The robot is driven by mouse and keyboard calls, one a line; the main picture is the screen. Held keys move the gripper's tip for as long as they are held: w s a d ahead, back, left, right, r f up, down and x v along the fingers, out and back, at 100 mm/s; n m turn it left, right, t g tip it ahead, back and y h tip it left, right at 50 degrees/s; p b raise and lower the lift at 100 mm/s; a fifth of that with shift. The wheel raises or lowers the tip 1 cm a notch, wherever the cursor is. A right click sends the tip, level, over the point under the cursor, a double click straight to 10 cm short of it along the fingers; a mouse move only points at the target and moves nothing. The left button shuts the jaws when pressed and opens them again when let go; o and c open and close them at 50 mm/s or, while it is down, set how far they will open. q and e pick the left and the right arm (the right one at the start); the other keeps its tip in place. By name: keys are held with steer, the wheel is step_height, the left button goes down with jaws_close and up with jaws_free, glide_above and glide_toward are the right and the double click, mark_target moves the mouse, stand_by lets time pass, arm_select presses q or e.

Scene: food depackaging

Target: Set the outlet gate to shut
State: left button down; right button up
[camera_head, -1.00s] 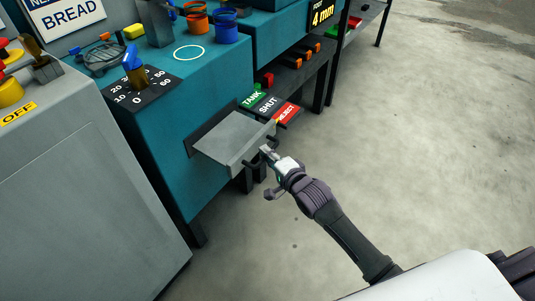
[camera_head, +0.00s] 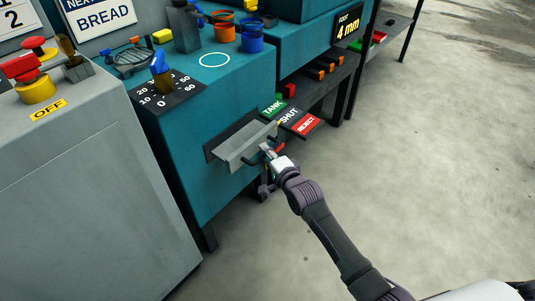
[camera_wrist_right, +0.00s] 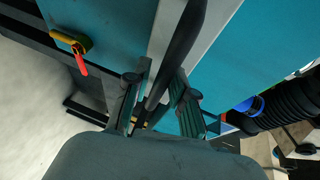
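The outlet gate (camera_head: 236,148) is a grey plate in a dark slot in the teal machine's side, its front edge sticking out a little. A strip beside it reads TANK (camera_head: 272,108), SHUT (camera_head: 289,115) and REJECT (camera_head: 306,125). The gate's small yellow mark (camera_head: 279,122) appears beside SHUT. My right gripper (camera_head: 268,152) is at the gate's front. My left gripper is not in view.
A red-tipped yellow part (camera_wrist_right: 74,46) shows in the wrist view. A dial with a blue knob (camera_head: 160,66) is on the machine's top. A grey cabinet (camera_head: 85,160) with a red-and-yellow switch stands at left. The floor (camera_head: 440,160) at right is clear.

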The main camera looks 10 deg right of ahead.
steer(key=shift+o, duration=0.5)
steer(key=v, duration=1.2)
